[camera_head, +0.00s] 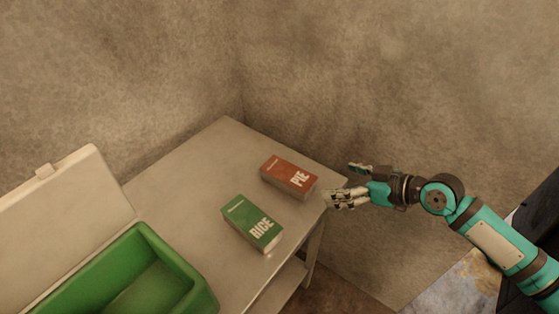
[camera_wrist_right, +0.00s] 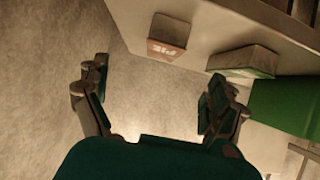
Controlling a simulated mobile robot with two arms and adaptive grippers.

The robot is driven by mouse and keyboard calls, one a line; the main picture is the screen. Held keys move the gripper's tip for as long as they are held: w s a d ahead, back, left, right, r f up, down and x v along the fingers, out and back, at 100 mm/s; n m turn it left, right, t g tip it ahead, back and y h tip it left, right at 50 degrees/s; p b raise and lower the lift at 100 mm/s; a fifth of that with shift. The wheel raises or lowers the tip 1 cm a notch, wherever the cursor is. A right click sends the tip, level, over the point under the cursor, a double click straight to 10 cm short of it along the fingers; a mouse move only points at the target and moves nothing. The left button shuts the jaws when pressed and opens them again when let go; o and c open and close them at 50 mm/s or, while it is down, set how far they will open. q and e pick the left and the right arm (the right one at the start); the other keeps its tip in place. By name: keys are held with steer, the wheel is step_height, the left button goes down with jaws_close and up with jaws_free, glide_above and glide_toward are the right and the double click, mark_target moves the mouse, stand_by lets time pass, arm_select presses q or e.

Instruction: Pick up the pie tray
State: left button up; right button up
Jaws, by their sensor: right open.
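The pie tray (camera_head: 288,177) is a reddish-brown box with "PIE" in white letters, lying on the table near its right edge. It also shows in the right wrist view (camera_wrist_right: 168,38), ahead of the fingers and near the table's edge. My right gripper (camera_head: 347,184) is open and empty, just off the right end of the table and to the right of the pie tray, apart from it. Its spread fingers also show in the right wrist view (camera_wrist_right: 155,90), with nothing between them. My left gripper is not in view.
A green box marked "RICE" (camera_head: 252,224) lies on the table (camera_head: 183,188) in front of the pie tray. An open green bin (camera_head: 199,291) with a pale lid (camera_head: 75,217) stands at the left. Walls close off the table's back. A lower shelf (camera_head: 279,287) shows underneath.

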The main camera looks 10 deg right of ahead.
mark_target(290, 174)
steer(key=a, duration=0.1)
steer(key=w+a+f+p, duration=0.1)
steer(key=w+a+p, duration=0.1)
steer(key=shift+w+a+f, duration=0.2)
steer(key=shift+w+a, duration=0.05)
steer(key=shift+a, duration=0.05)
steer(key=p+x, duration=0.1)
steer(key=x, duration=0.5)
steer(key=shift+f, duration=0.15)
steer(key=shift+w+a+f, duration=0.1)
steer(key=shift+w+a, duration=0.05)
steer(key=shift+w, duration=0.05)
steer(key=shift+w+a+p, duration=0.1)
steer(key=shift+a+p, duration=0.05)
steer(key=shift+p, duration=0.15)
steer(key=p+x, duration=0.1)
steer(key=x, duration=0.3)
steer(key=shift+w+a+p, duration=0.2)
steer(key=shift+a+p, duration=0.2)
steer(key=shift+w+a, duration=0.15)
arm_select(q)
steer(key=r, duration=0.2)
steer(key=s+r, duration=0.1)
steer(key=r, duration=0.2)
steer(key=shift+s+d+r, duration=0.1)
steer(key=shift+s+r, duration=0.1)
arm_select(e)
steer(key=shift+c, duration=0.4)
